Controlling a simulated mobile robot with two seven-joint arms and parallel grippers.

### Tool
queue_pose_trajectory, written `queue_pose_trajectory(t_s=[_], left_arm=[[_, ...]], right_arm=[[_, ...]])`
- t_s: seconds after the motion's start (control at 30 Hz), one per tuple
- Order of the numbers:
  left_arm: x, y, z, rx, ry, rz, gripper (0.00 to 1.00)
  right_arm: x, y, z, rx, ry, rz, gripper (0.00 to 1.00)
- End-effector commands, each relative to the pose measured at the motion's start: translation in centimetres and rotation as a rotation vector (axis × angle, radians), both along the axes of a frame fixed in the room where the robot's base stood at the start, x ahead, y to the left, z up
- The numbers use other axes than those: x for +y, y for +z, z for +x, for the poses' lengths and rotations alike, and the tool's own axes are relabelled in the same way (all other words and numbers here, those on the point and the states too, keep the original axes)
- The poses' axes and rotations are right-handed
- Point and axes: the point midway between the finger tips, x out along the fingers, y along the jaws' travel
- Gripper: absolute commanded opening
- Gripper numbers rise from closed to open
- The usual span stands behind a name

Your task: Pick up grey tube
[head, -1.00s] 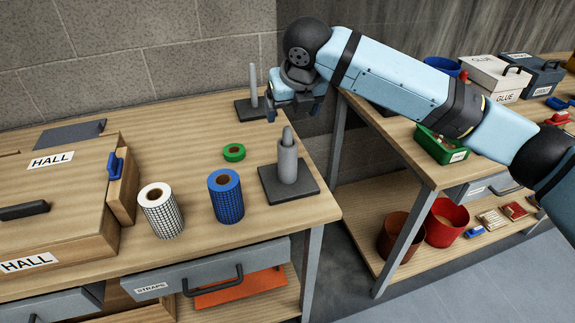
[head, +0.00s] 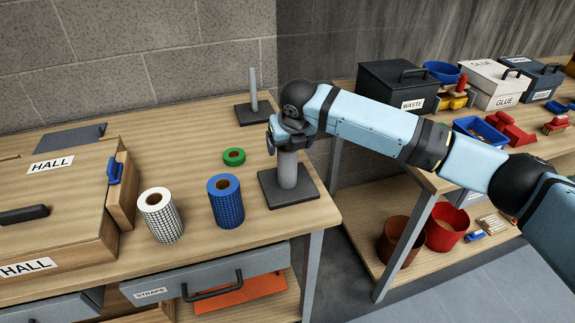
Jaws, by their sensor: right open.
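The grey tube (head: 288,172) stands upright on a dark square base (head: 270,198) near the right front corner of the wooden bench. My right gripper (head: 287,147) is open and points down at the tube's top, one finger showing on its left side. The gripper hides the upper end of the tube and the post tip. Whether the fingers touch the tube I cannot tell. My left gripper is not in view.
An empty post stand (head: 253,90) is behind. The HALL box (head: 60,215) fills the left. A black WASTE box (head: 398,92) is on the right bench.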

Motion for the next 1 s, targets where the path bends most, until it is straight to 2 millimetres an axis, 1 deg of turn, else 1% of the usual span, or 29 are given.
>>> queue_pose_trajectory(t_s=[0.03, 0.1, 0.3, 0.33, 0.37, 0.4, 0.47, 0.5, 0.57, 0.6, 0.63, 0.87, 1.0], left_arm=[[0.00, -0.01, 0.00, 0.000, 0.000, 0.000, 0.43], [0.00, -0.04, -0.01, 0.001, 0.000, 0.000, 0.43], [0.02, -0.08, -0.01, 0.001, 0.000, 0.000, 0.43], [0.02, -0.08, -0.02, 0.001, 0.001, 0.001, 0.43], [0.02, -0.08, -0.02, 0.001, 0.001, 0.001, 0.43], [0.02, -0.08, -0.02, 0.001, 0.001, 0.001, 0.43], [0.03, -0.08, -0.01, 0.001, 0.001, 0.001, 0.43], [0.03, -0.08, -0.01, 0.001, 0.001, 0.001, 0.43], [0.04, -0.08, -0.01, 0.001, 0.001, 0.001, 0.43], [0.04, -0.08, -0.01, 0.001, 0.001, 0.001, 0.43], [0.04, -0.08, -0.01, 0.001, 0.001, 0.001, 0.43], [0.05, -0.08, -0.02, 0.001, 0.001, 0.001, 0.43], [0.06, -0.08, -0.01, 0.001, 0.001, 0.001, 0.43]], right_arm=[[0.10, -0.48, 0.14, 0.001, 0.000, 0.001, 0.82], [0.15, -0.79, 0.25, 0.000, 0.000, 0.001, 0.82], [0.15, -0.85, 0.29, -0.001, 0.000, 0.001, 0.82], [0.15, -0.84, 0.28, -0.001, 0.000, 0.001, 0.80], [0.15, -0.84, 0.28, -0.001, 0.000, 0.001, 0.73], [0.14, -0.84, 0.29, -0.001, 0.000, 0.001, 0.64], [0.14, -0.83, 0.29, -0.001, 0.000, 0.001, 0.50], [0.14, -0.82, 0.29, -0.001, 0.000, 0.001, 0.41], [0.14, -0.82, 0.29, -0.001, 0.000, 0.001, 0.27], [0.14, -0.82, 0.29, -0.001, 0.000, 0.001, 0.18], [0.13, -0.79, 0.30, -0.001, 0.000, 0.001, 0.16], [0.13, -0.71, 0.31, -0.001, 0.000, 0.001, 0.16], [0.14, -0.01, 0.34, -0.003, 0.000, 0.002, 0.16]])
